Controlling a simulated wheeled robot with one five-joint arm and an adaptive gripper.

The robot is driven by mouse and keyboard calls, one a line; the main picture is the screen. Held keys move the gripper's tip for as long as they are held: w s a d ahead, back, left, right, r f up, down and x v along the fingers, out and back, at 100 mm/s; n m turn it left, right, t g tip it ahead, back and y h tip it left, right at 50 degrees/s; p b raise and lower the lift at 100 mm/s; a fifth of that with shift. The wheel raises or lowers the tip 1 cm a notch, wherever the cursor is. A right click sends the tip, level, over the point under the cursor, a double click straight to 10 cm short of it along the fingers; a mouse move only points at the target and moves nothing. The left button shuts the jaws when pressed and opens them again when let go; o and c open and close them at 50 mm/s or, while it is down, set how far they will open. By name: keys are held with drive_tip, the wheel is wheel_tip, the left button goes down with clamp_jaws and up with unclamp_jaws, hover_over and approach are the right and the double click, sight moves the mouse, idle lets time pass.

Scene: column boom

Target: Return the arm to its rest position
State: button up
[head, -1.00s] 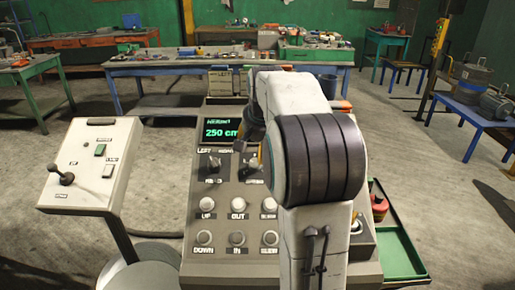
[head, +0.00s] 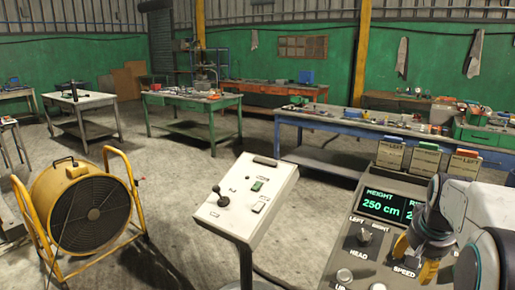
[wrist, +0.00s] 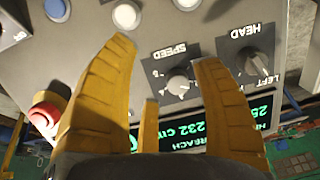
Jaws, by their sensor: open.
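My arm (head: 490,225) reaches in from the right edge of the head view, over a grey control console. My gripper (head: 414,258) has yellow fingers and hangs above the console's SPEED knob area. In the wrist view my gripper (wrist: 168,58) is open and empty, its two fingers well apart. The SPEED knob (wrist: 178,82) shows between the fingers; I cannot tell how far below them it is. The HEAD knob (wrist: 250,62) lies to the right of the fingers there. The rest of my arm is cut off by the picture edge.
The console display (head: 385,205) reads HEIGHT 250 cm. A white lever panel (head: 245,200) stands left of the console, and a yellow drum fan (head: 85,210) farther left. A red button (wrist: 45,112) is beside the left finger. Workbenches stand behind; the middle floor is clear.

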drive_tip(key=s+a+f+n+g+y, duration=0.1)
drive_tip(key=s+a+f+n, duration=0.2)
drive_tip(key=s+a, duration=0.7)
drive_tip(key=s+a+f+n+g+y, duration=0.1)
drive_tip(key=s+a+f+n, duration=0.15)
drive_tip(key=s+a, duration=0.7)
drive_tip(key=shift+s+a+r+n+t, duration=0.95)
drive_tip(key=shift+a+r+n+t, duration=0.1)
drive_tip(key=shift+r+t, duration=0.15)
